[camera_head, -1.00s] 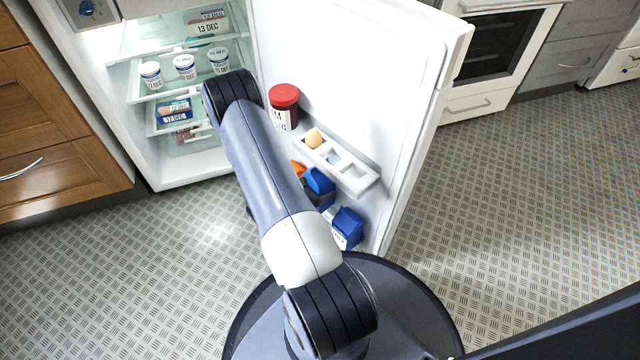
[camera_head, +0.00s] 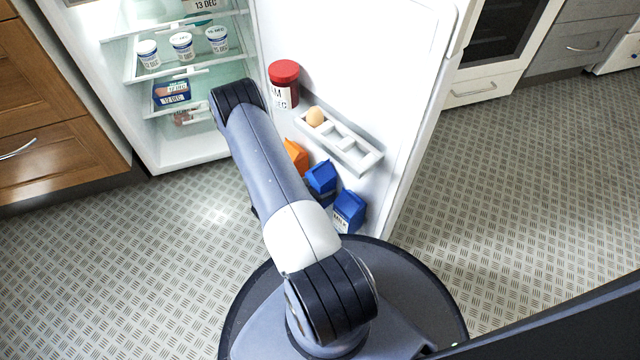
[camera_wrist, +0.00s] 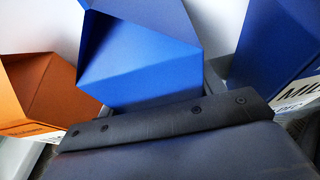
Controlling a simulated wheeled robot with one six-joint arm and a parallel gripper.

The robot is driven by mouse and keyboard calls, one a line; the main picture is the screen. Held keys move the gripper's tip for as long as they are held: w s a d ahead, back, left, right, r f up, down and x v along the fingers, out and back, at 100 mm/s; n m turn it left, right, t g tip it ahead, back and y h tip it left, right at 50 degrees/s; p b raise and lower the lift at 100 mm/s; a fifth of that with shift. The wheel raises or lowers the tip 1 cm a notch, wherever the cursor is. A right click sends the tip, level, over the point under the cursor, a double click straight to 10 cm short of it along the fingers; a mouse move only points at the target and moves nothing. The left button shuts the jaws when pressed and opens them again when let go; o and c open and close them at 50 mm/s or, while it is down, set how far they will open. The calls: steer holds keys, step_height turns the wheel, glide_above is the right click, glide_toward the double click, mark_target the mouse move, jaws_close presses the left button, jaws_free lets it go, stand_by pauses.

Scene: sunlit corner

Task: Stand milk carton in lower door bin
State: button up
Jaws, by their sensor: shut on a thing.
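A blue milk carton (camera_head: 321,174) is between an orange carton (camera_head: 296,155) and a second blue carton (camera_head: 348,208) at the low part of the open fridge door. In the wrist view my gripper (camera_wrist: 165,122) is shut on the middle blue carton (camera_wrist: 140,65), whose folded top rises beyond the dark gripper edge. The orange carton (camera_wrist: 35,95) is at left, and the labelled blue carton (camera_wrist: 275,50) at right. The lower door bin is mostly hidden by cartons and my arm. The held carton's base is hidden, so I cannot tell whether it rests on the bin floor.
Above the cartons, the door (camera_head: 365,60) carries an egg rack (camera_head: 350,150) with one egg (camera_head: 315,116) and a red-lidded jar (camera_head: 284,85). Fridge shelves (camera_head: 150,72) with several tubs lie at left. The floor right of the door is clear.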

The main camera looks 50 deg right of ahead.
steer(key=shift+f, duration=0.5)
stand_by(0.4)
steer(key=o, duration=1.6)
steer(key=shift+c, duration=0.2)
steer(key=s+p+v, duration=0.1)
steer(key=p+v, duration=0.3)
steer(key=v, duration=0.6)
steer(key=shift+w+a+r, duration=0.2)
steer(key=shift+w+a, duration=0.15)
steer(key=shift+w, duration=0.15)
steer(key=shift+d+f, duration=0.1)
steer(key=shift+d, duration=0.05)
steer(key=b+x, duration=0.4)
steer(key=x, duration=0.6)
steer(key=shift+d+f, duration=0.2)
steer(key=shift+r, duration=0.3)
